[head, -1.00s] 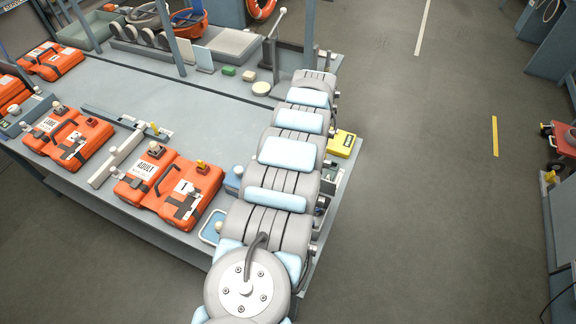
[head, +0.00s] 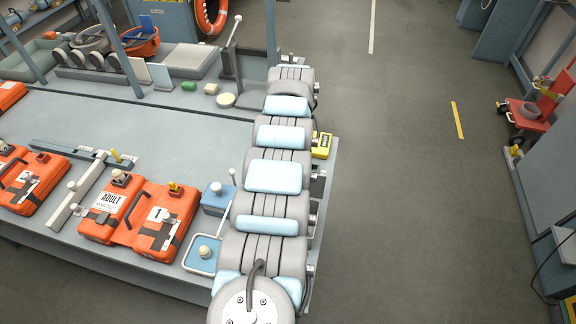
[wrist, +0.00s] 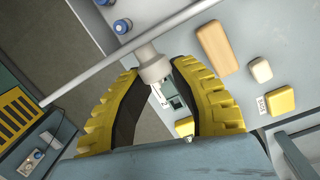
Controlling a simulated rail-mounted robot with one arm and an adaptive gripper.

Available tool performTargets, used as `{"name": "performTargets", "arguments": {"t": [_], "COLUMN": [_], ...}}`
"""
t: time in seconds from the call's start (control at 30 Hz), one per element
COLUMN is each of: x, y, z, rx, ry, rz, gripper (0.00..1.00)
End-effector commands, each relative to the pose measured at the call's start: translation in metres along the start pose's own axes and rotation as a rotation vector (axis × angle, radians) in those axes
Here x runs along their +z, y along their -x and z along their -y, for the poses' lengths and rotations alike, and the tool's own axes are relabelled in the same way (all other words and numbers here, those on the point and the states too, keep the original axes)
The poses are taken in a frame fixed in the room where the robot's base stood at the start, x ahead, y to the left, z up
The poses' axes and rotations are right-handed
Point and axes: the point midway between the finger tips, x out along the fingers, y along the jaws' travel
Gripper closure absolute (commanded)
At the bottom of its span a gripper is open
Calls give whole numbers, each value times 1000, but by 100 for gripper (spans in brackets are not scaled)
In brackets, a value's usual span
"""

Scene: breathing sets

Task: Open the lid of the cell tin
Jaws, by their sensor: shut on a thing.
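My gripper (wrist: 157,70) shows in the wrist view with its two yellow ribbed fingers on either side of a pale grey knob (wrist: 152,64). It is shut on this knob, which joins a long grey bar (wrist: 185,17). A grey-green boxy part (wrist: 166,92) shows between the fingers behind the knob; I cannot tell if it belongs to the cell tin. In the head view my arm hides the gripper and what it holds. A blue box (head: 214,201) with a pale knob stands left of my arm; I cannot tell if it is the cell tin.
An orange case (head: 138,218) and a blue tray (head: 190,262) lie on the bench left of my arm. A yellow device (head: 322,146) sits right of it. Tan (wrist: 216,48) and yellow (wrist: 280,100) blocks lie near the gripper. The floor at right is open.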

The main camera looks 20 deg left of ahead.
Motion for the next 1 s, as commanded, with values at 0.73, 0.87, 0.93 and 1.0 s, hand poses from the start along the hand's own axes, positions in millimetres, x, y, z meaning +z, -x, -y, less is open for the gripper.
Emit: {"name": "performTargets", "arguments": {"t": [0.73, 0.87, 0.93, 1.0], "x": [-1, -1, -1, -1], "y": [0, 0, 0, 1], "z": [0, -1, -1, -1], "rx": [-3, -2, -2, -2], "ry": [1, 0, 0, -1], "rz": [-1, 0, 0, -1], "gripper": [45, 45, 45, 45]}}
